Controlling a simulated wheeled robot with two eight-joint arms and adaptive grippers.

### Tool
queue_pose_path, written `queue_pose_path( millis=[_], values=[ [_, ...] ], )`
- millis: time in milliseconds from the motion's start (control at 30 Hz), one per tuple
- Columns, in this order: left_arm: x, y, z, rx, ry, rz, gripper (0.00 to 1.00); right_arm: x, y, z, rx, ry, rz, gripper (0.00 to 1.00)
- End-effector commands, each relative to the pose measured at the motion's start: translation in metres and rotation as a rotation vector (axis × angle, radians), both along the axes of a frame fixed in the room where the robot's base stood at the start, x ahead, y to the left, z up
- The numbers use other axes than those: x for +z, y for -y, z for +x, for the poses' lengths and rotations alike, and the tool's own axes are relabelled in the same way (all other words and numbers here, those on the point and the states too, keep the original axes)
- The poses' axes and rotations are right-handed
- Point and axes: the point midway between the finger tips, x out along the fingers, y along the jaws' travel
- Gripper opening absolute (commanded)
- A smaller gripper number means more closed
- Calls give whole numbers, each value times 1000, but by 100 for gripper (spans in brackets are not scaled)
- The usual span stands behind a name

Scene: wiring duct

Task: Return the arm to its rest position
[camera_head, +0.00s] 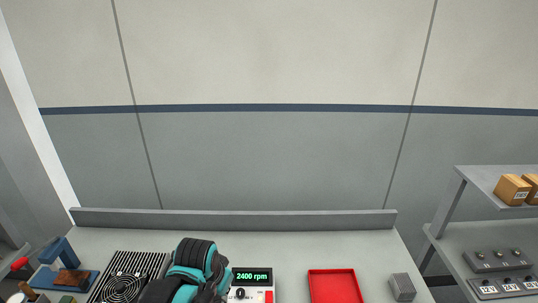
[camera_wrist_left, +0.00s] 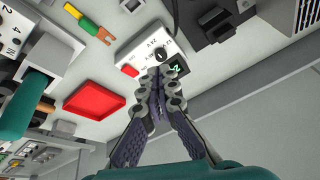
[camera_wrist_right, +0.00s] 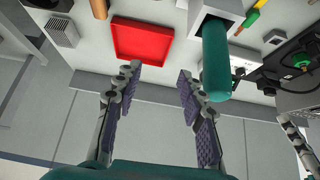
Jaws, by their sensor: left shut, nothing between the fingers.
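My left arm (camera_head: 195,268) reaches over the bench beside the control box (camera_head: 253,282), whose display reads 2400 rpm. In the left wrist view, my left gripper (camera_wrist_left: 163,74) is shut and empty. Its fingertips overlap the lower part of the white control box (camera_wrist_left: 140,55), near its dark knob and lit display; I cannot tell whether they touch it. In the right wrist view, my right gripper (camera_wrist_right: 158,78) is open, with nothing between its fingers. It is not visible in the head view.
A red tray (camera_head: 335,286) lies right of the control box, with a grey block (camera_head: 402,287) farther right. A black finned unit (camera_head: 130,275) and a blue stand (camera_head: 62,262) are at left. A shelf with cardboard boxes (camera_head: 511,189) stands at right. A low ledge (camera_head: 300,222) backs the bench.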

Motion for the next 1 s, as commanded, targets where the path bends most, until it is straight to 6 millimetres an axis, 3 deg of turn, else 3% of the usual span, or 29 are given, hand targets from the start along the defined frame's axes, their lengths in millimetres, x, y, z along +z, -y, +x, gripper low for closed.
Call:
queue_pose_path(
  millis=[200,433,600,1000],
  values=[
    [-13,-31,-46,188,110,-67,0,-23,0,0,0,0,0,40],
    [-31,-52,-80,347,210,-132,0,-38,0,0,0,0,0,40],
    [-38,-58,-90,399,245,-157,0,-42,0,0,0,0,0,40],
    [-38,-59,-91,407,251,-161,0,-42,0,0,0,0,0,40]
  ],
)
